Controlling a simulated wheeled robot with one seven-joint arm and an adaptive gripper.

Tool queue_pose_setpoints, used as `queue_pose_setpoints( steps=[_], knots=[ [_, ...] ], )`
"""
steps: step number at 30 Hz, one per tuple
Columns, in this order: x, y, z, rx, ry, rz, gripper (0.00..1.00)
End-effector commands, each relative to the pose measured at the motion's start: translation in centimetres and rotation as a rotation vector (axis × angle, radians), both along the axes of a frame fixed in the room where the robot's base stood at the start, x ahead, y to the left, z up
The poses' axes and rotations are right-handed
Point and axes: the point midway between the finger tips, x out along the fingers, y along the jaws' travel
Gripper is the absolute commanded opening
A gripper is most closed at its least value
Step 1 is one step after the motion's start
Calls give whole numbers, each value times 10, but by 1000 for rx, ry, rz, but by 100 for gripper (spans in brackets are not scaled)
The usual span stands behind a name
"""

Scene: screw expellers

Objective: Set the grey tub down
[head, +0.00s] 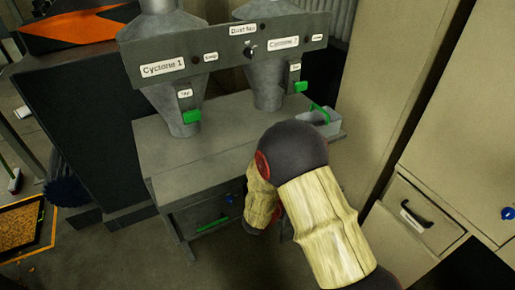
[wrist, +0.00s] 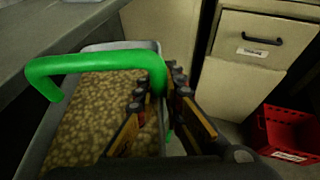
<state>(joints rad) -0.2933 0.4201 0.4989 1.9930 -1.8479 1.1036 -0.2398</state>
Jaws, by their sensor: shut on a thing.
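The grey tub (wrist: 118,46) shows in the wrist view, filled with brownish granules. Its green handle (wrist: 100,60) arches above it. My gripper (wrist: 176,72) is shut on the right part of this handle. The tub is beside the edge of the grey bench (wrist: 65,45). I cannot tell whether anything supports it from below. In the head view my arm hides my gripper and the held tub.
Another green-handled container (head: 334,128) stands on the bench's right end (head: 221,137). Two cyclone cones (head: 178,95) with green taps stand above the bench. Beige cabinets (wrist: 238,72) and a red crate (wrist: 285,130) are to the right. An orange-edged tray (head: 20,232) lies left.

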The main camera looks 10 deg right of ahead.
Motion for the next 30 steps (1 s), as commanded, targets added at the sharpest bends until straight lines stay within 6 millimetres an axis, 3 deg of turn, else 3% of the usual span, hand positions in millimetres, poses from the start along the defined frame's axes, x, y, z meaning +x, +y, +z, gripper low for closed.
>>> queue_pose_setpoints(
  steps=[1,6,15,23,26,30],
  knots=[
    [1,0,16,0,-1,0,0],
    [1,0,49,1,-2,0,0],
    [1,0,91,0,-2,-1,0],
    [0,2,94,0,-3,4,0],
    [-4,14,100,1,-6,34,0],
    [-17,49,116,2,-5,125,0]
  ],
)
